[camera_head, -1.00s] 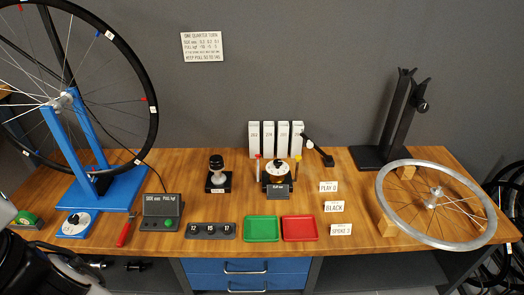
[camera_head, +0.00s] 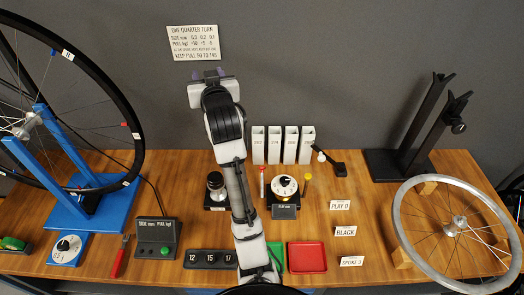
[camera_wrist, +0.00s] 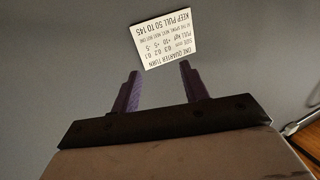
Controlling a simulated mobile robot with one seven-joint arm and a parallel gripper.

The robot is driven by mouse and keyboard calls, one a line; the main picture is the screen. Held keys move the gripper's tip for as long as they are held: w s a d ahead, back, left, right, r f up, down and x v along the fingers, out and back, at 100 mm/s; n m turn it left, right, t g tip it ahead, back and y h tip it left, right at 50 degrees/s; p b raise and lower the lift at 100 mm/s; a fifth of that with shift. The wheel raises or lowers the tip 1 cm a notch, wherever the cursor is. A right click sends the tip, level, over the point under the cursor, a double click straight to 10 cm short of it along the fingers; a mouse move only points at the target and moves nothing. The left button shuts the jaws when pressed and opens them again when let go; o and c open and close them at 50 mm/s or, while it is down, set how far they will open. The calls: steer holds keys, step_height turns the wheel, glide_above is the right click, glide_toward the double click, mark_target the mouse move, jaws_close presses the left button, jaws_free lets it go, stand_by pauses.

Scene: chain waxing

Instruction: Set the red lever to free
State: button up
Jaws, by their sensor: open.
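A small upright red-topped lever (camera_head: 262,180) stands at the left side of a dial device (camera_head: 284,188) with a white face, at the middle of the bench. A yellow-topped post (camera_head: 307,183) stands at its right side. Any lettering for the lever's positions is too small to read. My gripper (camera_head: 208,76) is raised high, up and left of the device, in front of the grey wall. Its two purple fingers are apart with nothing between them, as the wrist view (camera_wrist: 160,80) also shows. The wrist view does not show the lever.
White bins (camera_head: 283,146) stand behind the dial device, with a small black-armed tool (camera_head: 330,163) to their right. A black knob stand (camera_head: 215,190) is to its left. A red tray (camera_head: 307,257) lies in front; my arm partly covers the green tray (camera_head: 275,257). Wheels stand left and lie right.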

steer(key=w+d+f+m+g+h, duration=0.1)
steer(key=w+d+f+g, duration=0.2)
steer(key=w+f, duration=0.15)
steer(key=m+g+h, duration=0.2)
steer(key=g+h, duration=0.2)
steer(key=g, duration=0.9)
glide_above(262, 182)
steer(key=w, duration=0.4)
step_height(262, 182, down, 19)
step_height(262, 182, down, 13)
steer(key=shift+w+f+p, duration=0.1)
steer(key=shift+w+p, duration=0.05)
steer(key=shift+p, duration=0.75)
steer(key=shift+c, duration=0.3)
jaws_close()
